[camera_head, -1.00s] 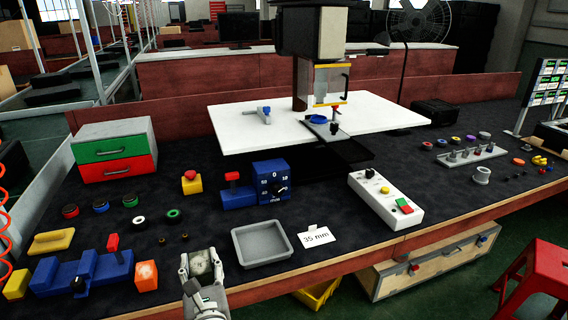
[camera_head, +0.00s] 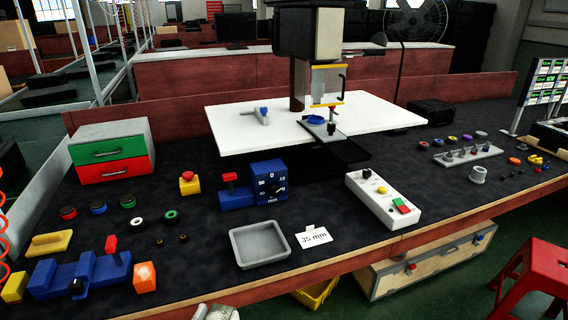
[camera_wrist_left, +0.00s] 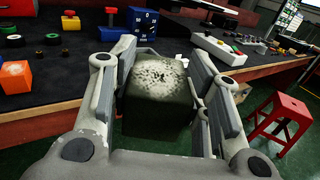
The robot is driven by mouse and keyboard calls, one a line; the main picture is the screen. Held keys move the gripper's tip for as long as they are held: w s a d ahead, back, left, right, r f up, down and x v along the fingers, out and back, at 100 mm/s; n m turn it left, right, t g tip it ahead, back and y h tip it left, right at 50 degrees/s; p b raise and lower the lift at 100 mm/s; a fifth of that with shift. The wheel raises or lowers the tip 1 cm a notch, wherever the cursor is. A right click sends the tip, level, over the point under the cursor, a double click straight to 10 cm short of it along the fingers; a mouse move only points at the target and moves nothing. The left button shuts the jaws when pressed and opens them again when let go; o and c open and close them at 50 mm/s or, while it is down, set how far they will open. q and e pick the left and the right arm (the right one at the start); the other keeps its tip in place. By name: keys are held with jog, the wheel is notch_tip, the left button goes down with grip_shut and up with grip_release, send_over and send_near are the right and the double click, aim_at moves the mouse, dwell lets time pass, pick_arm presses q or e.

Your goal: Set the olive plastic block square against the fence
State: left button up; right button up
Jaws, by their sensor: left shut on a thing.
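In the left wrist view a dark olive block (camera_wrist_left: 155,100) with a speckled pale patch on its top sits between the finger pads of my left gripper (camera_wrist_left: 162,62). The gripper is shut on it, over the bench's front edge and floor. In the head view only a sliver of my left gripper (camera_head: 216,313) shows at the bottom edge, and the block is hidden there. The drill press stands over a white table (camera_head: 385,112) with a grey plate and blue part under the chuck. I cannot clearly tell which part is the fence. My right gripper is out of view.
A grey tray (camera_head: 260,245), a "35 mm" card (camera_head: 313,237) and a white control box (camera_head: 384,200) stand near the front edge. A blue dial box (camera_head: 269,183) is behind the tray. Blue fixtures (camera_head: 82,272) and an orange block (camera_head: 145,277) are at left.

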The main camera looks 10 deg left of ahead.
pick_arm(q)
jog(key=w+a+f+n+g+y, duration=0.1)
jog(key=w+a+n+g+y, duration=0.1)
jog(key=w+a+n+y, duration=0.4)
jog(key=shift+w+a+f+g+y+b, duration=0.15)
jog(key=shift+w+a+g+y+b, duration=0.2)
jog(key=shift+w+a+y, duration=2.3)
jog(key=shift+w+d+h, duration=0.85)
jog(key=w+a+f, duration=0.2)
jog(key=w+f, duration=0.1)
jog(key=w+a+f+b, duration=0.1)
jog(key=w+a+f, duration=0.2)
jog(key=w+a+f+b, duration=0.1)
jog(key=w+a+f, duration=0.1)
jog(key=w+a, duration=0.1)
jog(key=shift+w+a+f, duration=0.2)
jog(key=shift+w+f, duration=0.15)
jog(key=shift+f, duration=0.05)
jog(key=shift+w+a+f, duration=0.15)
jog(key=shift+f, duration=0.1)
jog(key=f, duration=0.3)
jog(key=shift+w+a+f+b, duration=0.2)
jog(key=shift+w+b, duration=0.05)
jog(key=shift+b, duration=0.15)
